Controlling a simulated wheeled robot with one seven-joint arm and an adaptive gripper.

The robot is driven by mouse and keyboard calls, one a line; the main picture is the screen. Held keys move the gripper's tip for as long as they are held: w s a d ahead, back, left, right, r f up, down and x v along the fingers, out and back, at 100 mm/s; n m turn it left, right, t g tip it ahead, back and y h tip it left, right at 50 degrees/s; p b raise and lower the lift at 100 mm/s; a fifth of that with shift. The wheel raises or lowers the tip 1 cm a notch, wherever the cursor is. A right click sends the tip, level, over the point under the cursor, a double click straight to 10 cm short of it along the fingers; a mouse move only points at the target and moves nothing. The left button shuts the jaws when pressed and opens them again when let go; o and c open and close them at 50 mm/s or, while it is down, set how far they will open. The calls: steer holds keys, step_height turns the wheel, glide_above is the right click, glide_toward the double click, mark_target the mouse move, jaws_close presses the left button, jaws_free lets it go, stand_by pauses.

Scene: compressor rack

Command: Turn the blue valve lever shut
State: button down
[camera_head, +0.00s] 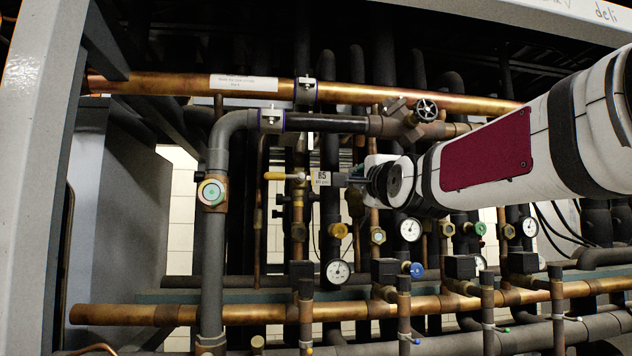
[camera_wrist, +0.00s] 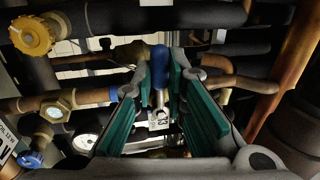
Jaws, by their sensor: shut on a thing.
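The blue valve lever (camera_wrist: 159,70) shows in the wrist view, standing upright between the teal-padded fingers of my gripper (camera_wrist: 158,58). The gripper is shut on the lever near the fingertips. A metal fitting with a pale tag (camera_wrist: 158,120) lies below the lever. In the head view my gripper (camera_head: 352,174) reaches in from the right among the pipes, beside a white tag (camera_head: 321,178). There the blue lever is hidden behind my gripper and arm.
A yellow lever (camera_head: 284,176) lies left of my gripper. A copper pipe (camera_head: 180,85) crosses above and another (camera_head: 250,312) below. A black handwheel (camera_head: 426,110), gauges (camera_head: 338,271) and a blue knob (camera_head: 416,269) are close. In the wrist view a yellow knob (camera_wrist: 31,36) is upper left.

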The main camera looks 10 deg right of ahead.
steer(key=c, duration=1.6)
jaws_free()
steer(key=s, duration=0.4)
steer(key=s+f, duration=0.1)
steer(key=s, duration=0.3)
steer(key=s+f, duration=0.1)
steer(key=s, duration=0.3)
steer(key=shift+f, duration=0.15)
